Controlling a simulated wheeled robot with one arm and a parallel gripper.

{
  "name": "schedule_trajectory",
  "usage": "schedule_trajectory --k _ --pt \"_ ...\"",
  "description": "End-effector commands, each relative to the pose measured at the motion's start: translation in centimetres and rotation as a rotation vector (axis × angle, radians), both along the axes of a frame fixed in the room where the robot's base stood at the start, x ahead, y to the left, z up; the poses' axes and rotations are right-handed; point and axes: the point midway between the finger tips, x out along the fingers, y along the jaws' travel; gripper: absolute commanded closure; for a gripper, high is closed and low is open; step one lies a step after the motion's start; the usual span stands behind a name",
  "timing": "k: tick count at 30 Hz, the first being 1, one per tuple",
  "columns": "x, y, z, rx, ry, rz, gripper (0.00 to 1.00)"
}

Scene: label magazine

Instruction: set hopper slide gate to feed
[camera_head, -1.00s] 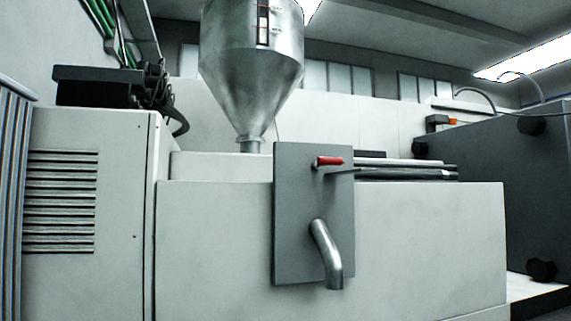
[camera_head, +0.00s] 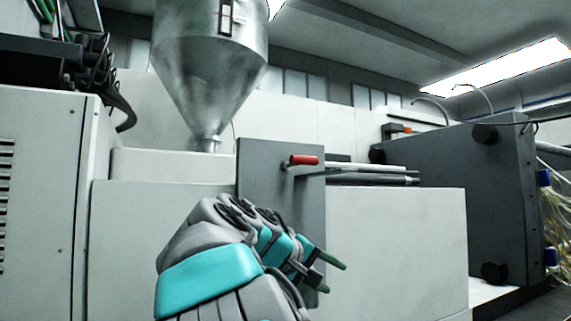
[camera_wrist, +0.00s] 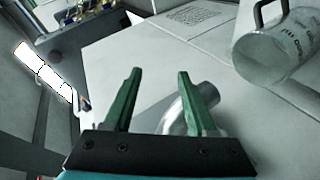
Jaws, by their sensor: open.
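The steel hopper (camera_head: 210,75) stands on the pale machine, its cone narrowing to a short neck. Below and right of it is an upright grey plate (camera_head: 262,160) with a red-gripped handle (camera_head: 303,160) near its top; the grip lies roughly level. I cannot tell from these frames which gate setting this is. My gripper (camera_head: 336,278) is below and right of the red handle, apart from it. In the wrist view my gripper (camera_wrist: 159,74) is open with nothing held between its green fingers. A bent metal pipe (camera_wrist: 190,105) shows behind the fingers; my arm hides it in the head view.
The pale machine housing (camera_head: 395,245) fills the space behind my gripper. Dark rods (camera_head: 375,178) lie on its top, right of the plate. A dark grey block (camera_head: 450,190) stands at right. A clear marked jug (camera_wrist: 275,50) shows at upper right in the wrist view.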

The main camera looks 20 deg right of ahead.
Motion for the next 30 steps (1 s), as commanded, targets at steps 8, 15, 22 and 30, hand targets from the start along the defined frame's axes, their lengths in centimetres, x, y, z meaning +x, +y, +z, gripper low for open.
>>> schedule_trajectory --k 8,15,22,30 --pt "5.2 3.9 13.8 -0.354 -0.165 0.015 0.43" --pt "5.9 8.2 20.5 -0.53 -0.293 0.018 0.43" --pt "5.7 9.6 22.4 -0.578 -0.339 0.016 0.43" --pt "6.5 7.6 22.9 -0.579 -0.338 0.016 0.43"
